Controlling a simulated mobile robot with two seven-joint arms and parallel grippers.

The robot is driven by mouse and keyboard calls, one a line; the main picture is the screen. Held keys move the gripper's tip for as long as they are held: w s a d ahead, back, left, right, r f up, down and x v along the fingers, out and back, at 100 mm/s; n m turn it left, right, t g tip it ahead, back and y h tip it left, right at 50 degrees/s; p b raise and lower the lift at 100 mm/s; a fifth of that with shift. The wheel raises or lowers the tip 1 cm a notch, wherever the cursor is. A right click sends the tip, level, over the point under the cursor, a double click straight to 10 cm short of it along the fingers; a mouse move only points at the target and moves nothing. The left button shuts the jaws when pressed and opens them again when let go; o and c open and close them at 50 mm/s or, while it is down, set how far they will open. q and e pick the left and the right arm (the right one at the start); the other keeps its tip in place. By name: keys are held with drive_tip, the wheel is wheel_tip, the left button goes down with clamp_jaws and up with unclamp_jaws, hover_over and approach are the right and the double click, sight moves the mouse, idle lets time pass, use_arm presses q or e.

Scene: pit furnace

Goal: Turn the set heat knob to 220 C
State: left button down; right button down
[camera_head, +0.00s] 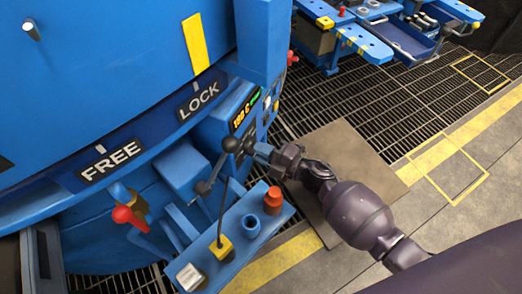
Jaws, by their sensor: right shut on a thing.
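The blue control box (212,132) stands on the side of the large blue furnace. Its small display (245,111) shows orange characters that look like 180 C, with green ones beside them. My right gripper (252,148) reaches in from the right and is shut at the front of the box, below the display. It is shut on the set heat knob, which is mostly hidden by the fingers, so its pointer and scale cannot be read. My left gripper is not in view.
A black ball-ended lever (217,167) is close left of my right gripper. Below is a blue shelf (240,262) with a red-orange piece (273,200) and a blue cup (250,225). A red-knobbed handle (123,214) is at left. Grating and a floor plate (340,150) lie right.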

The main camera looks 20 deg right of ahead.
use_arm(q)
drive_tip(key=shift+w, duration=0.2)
use_arm(e)
drive_tip(key=shift+n, duration=0.6)
drive_tip(key=c, duration=1.1)
unclamp_jaws()
drive_tip(key=shift+c, duration=0.2)
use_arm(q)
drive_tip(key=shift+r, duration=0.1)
use_arm(e)
drive_tip(key=shift+s+d, duration=0.1)
use_arm(q)
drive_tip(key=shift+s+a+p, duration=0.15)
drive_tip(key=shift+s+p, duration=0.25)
drive_tip(key=shift+p, duration=0.25)
use_arm(e)
drive_tip(key=v, duration=1)
drive_tip(key=shift+s+d, duration=0.2)
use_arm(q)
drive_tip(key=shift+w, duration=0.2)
